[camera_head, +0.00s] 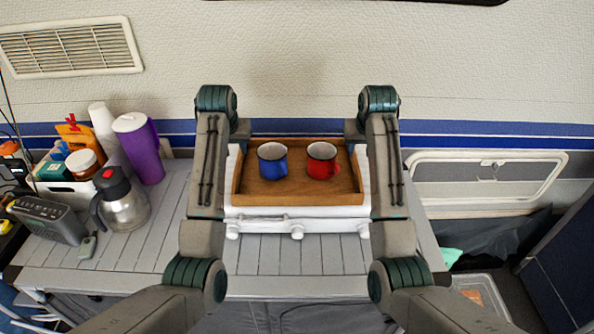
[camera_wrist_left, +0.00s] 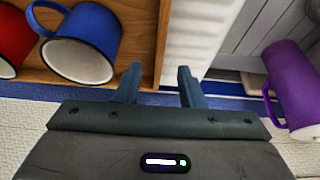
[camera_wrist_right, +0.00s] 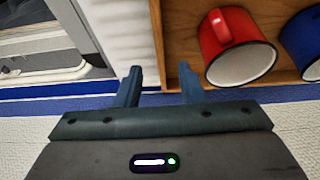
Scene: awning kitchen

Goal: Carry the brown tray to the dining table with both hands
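The brown tray (camera_head: 296,199) is a shallow wooden tray lying level on a white unit with knobs. A blue mug (camera_head: 272,161) and a red mug (camera_head: 321,161) stand upright in it. My left gripper (camera_wrist_left: 160,82) is open at the tray's left side wall, one finger over the inside and one outside. My right gripper (camera_wrist_right: 159,82) is open at the right side wall in the same way. I cannot tell whether the fingers touch the walls. In the head view my arms partly hide both grippers. The dining table cannot be made out.
The white unit (camera_head: 262,226) stands on a grey slatted counter (camera_head: 165,235). A blue-striped wall closes off the back. Counter space in front is clear.

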